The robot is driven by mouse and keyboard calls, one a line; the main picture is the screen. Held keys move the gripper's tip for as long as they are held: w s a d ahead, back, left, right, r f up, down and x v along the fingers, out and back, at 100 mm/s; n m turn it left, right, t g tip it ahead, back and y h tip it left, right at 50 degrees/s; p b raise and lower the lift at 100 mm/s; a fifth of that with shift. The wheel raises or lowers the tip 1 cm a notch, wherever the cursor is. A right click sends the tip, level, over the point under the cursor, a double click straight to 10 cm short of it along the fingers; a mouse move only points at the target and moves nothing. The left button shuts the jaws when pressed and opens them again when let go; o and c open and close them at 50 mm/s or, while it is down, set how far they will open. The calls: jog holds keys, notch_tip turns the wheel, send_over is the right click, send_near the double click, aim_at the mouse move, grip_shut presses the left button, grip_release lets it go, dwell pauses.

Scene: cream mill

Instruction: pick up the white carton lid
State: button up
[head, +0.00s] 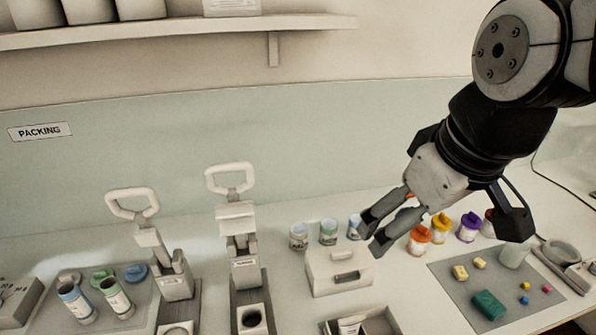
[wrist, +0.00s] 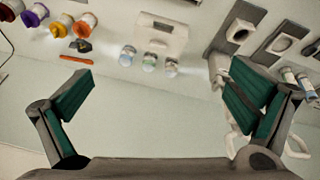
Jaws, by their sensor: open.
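The white carton lid (head: 325,279), with a raised grip on top, sits on the white carton on the counter in the head view. I cannot make out the seam between lid and carton. It also shows upside down at the top of the wrist view (wrist: 176,42). My gripper (head: 373,234) is above and just behind the lid's right side, apart from it. In the wrist view my gripper (wrist: 160,92) has its two green-padded fingers wide apart, with nothing between them.
Small jars (head: 328,232) stand close behind the carton. Orange, yellow and purple-lidded jars (head: 468,228) stand to the right, near a grey mat (head: 455,287) with small blocks. Two presses with loop handles (head: 245,245) stand left. An open tray (head: 376,325) lies in front.

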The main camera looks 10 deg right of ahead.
jog(key=w+f+n+g+b, duration=0.2)
jog(key=w+f+n, duration=0.45)
jog(key=w, duration=0.35)
jog(key=n+g+b, duration=0.2)
jog(key=n, duration=0.7)
send_over(342, 260)
notch_tip(342, 260, down, 11)
notch_tip(342, 260, down, 13)
jog(key=shift+r+p, duration=0.1)
jog(key=shift+p, duration=0.45)
jog(key=c, duration=1.1)
